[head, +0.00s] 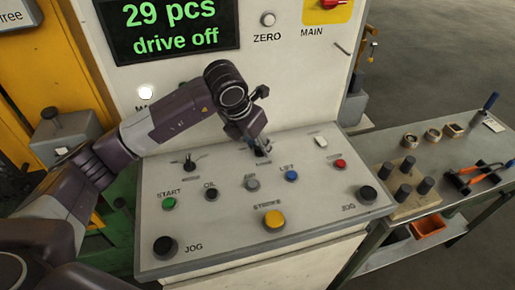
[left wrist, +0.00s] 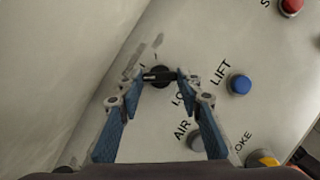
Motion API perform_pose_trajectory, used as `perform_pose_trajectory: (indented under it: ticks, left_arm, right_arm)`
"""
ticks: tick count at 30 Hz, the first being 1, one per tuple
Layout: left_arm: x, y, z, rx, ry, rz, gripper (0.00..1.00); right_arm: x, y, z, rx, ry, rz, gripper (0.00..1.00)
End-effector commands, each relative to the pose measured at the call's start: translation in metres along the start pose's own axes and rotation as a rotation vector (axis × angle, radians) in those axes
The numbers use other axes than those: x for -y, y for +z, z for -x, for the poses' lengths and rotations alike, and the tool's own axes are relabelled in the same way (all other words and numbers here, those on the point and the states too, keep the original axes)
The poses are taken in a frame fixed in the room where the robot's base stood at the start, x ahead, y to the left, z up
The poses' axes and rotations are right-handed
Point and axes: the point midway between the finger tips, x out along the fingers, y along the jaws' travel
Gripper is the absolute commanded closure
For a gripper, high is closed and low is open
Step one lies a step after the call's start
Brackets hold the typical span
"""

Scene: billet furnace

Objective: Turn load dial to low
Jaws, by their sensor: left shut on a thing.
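The load dial (head: 264,152) is a small black knob near the back of the sloped control panel (head: 228,238), above a partly hidden label. My left gripper (head: 257,142) reaches down over it from above. In the left wrist view, its two fingertips (left wrist: 160,76) are closed on either side of the dial's dark grip bar (left wrist: 157,77). The bar lies roughly across the picture between the tips. Scale marks show just beyond the dial, but I cannot read which setting it points to. My right gripper is not in view.
Around the dial sit a grey AIR button (head: 252,184), a blue LIFT button (head: 291,175), a red button (head: 340,163) and another selector (head: 189,164) at left. An upright display panel (head: 170,28) rises behind. A side table (head: 440,185) with parts stands right.

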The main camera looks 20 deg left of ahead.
Motion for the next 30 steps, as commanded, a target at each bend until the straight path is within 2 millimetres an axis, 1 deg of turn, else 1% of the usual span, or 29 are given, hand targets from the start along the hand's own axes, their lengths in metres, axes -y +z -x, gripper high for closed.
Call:
perform_pose_trajectory:
  ticks: [1, 3, 12, 26, 27, 30]
  left_arm:
    - [0.0003, 0.0005, -0.0013, 0.004, 0.013, 0.025, 0.91]
    - [0.0009, 0.0007, -0.001, 0.004, 0.027, 0.061, 0.91]
    - [0.0012, 0.0012, 0.0005, 0.003, 0.064, 0.153, 0.91]
    - [0.0012, 0.0016, 0.0013, 0.003, 0.07, 0.168, 0.91]
    - [0.0012, 0.0016, 0.0013, 0.003, 0.07, 0.168, 0.66]
    - [0.0012, 0.0014, 0.0011, 0.003, 0.069, 0.168, 0.55]
  right_arm:
    - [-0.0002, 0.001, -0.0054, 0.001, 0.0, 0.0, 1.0]
    - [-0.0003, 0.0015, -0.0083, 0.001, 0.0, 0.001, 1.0]
    - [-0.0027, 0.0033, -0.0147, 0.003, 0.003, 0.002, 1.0]
    - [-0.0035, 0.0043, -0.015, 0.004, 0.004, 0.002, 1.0]
    - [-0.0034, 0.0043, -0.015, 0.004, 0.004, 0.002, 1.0]
    - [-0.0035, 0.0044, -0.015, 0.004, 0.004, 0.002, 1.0]
